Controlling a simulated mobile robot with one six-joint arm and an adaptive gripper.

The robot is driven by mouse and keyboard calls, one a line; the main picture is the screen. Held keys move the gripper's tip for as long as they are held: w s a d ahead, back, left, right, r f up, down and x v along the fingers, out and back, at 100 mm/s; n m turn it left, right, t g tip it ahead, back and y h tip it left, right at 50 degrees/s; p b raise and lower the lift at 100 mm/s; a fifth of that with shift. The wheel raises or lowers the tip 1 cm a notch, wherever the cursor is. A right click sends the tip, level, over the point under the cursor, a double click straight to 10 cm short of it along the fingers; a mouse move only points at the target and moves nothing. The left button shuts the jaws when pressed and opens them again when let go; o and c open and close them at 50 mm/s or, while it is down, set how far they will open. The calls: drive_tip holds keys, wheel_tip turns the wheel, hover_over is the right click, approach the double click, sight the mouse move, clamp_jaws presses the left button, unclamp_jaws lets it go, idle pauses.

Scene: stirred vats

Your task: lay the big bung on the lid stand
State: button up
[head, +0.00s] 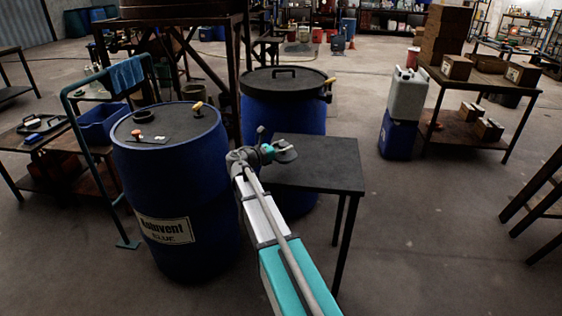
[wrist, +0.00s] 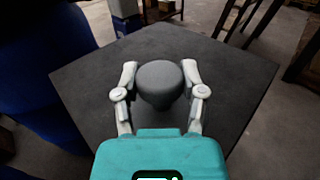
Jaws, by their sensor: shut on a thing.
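The big bung (wrist: 160,82) is a dark grey, round-topped plug. It sits between the two pale fingers of my gripper (wrist: 160,72), which is shut on it. In the head view the bung (head: 286,150) shows small at the end of my gripper (head: 272,153). The lid stand (head: 335,176) is a small dark flat-topped table right of the drums. Its bare top (wrist: 90,85) lies beneath the bung in the wrist view. The bung is over the stand's top, near its left side in the head view. I cannot tell whether it touches the top.
A blue labelled drum (head: 170,185) stands left of the stand, with a dark opening (head: 143,113) on top. A lidded blue vat (head: 285,115) stands behind the stand. A pale jerrycan (head: 407,93) on a blue one is to the right.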

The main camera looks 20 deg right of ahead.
sight(284, 154)
drive_tip(key=shift+f, duration=0.1)
idle(0.3)
drive_tip(key=shift+w+d+f+b, duration=0.35)
drive_tip(key=shift+w+f+b, duration=0.1)
drive_tip(key=shift+f+b, duration=1.55)
drive_tip(key=shift+f, duration=0.05)
drive_tip(key=shift+f, duration=0.15)
drive_tip(key=o, duration=1.1)
drive_tip(key=shift+o, duration=0.2)
drive_tip(key=shift+s+a+r, duration=0.1)
drive_tip(key=shift+r, duration=0.15)
drive_tip(key=a, duration=0.4)
drive_tip(key=s+a, duration=0.1)
drive_tip(key=a, duration=0.2)
drive_tip(key=s+a, duration=0.1)
drive_tip(key=a, duration=0.3)
drive_tip(key=shift+s+a, duration=0.1)
drive_tip(key=shift+a, duration=0.25)
